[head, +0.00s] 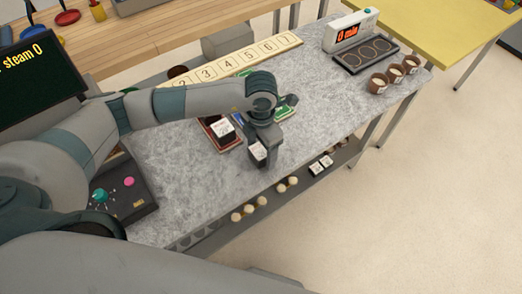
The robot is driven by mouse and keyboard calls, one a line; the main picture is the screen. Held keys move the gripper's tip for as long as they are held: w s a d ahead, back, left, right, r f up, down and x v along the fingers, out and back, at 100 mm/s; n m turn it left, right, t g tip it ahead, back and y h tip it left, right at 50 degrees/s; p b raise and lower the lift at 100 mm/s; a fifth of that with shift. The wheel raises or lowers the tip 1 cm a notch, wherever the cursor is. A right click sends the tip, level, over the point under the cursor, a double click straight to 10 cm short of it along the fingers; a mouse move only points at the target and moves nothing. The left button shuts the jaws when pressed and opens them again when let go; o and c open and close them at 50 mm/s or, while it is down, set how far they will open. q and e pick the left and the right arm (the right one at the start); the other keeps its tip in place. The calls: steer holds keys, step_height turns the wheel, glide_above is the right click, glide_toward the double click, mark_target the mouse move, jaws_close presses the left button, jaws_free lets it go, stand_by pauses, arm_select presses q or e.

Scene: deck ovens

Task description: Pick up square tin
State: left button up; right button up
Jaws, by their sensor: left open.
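My left gripper (265,148) points down over the front part of the grey stone-topped table. A small dark square tin with a pale top (257,152) shows right at its fingertips. The gripper is open; I cannot tell whether the fingers touch the tin. Another dark square tin with a white top (223,130) sits on a red-brown mat (232,145) left of the gripper. My left arm hides part of the table behind it. My right gripper is not in view.
A numbered strip (238,62) lies along the back edge. A dark tray with round wells (365,54), a timer display (348,33) and brown cups (378,83) stand at the right. A control panel (125,195) is at left. A lower shelf (300,180) holds several small items.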

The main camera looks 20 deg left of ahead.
mark_target(263, 149)
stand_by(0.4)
arm_select(q)
steer(key=c, duration=1.3)
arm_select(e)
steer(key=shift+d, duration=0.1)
